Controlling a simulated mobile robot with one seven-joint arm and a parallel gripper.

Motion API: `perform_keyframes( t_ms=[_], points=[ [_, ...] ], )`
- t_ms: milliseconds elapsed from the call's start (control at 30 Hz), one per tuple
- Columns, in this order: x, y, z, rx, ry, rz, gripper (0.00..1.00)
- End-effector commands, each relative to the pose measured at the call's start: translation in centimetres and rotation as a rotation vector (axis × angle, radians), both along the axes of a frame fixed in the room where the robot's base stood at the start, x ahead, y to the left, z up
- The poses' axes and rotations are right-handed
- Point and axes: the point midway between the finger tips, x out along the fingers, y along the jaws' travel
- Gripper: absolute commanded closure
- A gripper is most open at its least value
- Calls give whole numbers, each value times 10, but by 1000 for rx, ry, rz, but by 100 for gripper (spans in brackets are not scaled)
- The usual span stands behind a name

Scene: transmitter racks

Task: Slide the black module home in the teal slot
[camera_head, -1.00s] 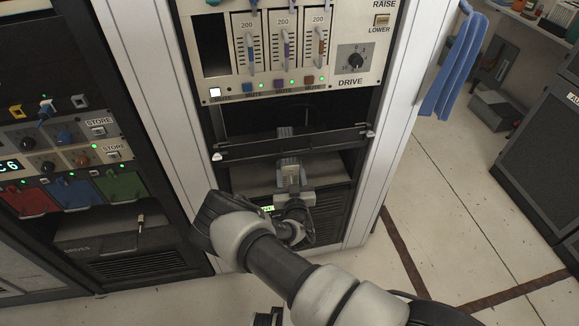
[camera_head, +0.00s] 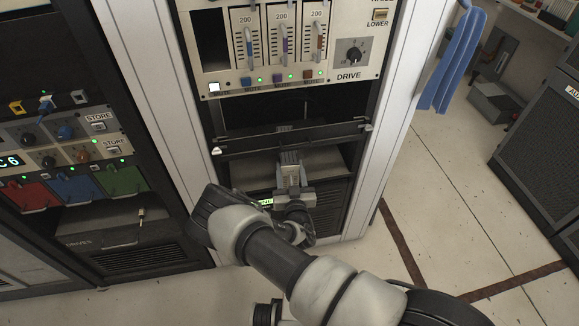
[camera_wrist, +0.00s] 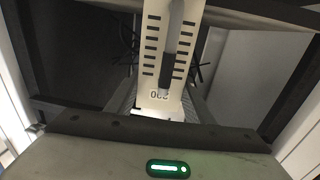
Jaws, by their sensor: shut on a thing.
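A cream module face (camera_wrist: 153,50) with tick marks, an upside-down "200" and a dark handle (camera_wrist: 171,55) down its middle fills the centre of the wrist view. My gripper (camera_head: 291,163) is shut on this module in the lower opening of the rack, below a dark crossbar. Its fingertips are hard to make out. In the head view I cannot clearly pick out the module at my gripper. The DRIVE panel (camera_head: 300,82) above has a dark empty slot (camera_head: 211,48) at its left end. The top of that slot is cut off, and I see no clear teal mark.
Fitted modules (camera_head: 283,45) with blue, purple and brown handles stand right of the empty slot. The dark crossbar (camera_head: 325,137) spans the rack between my gripper and the panel. White rack posts (camera_head: 400,110) flank the opening. Open floor (camera_head: 450,210) lies to the right.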

Motion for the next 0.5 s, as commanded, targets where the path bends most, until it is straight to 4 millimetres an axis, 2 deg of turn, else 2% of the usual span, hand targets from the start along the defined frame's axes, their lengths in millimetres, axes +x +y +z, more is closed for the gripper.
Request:
perform_keyframes(
  t_ms=[500],
  points=[
    [-16,-3,0,0,1,0,100]
  ],
)
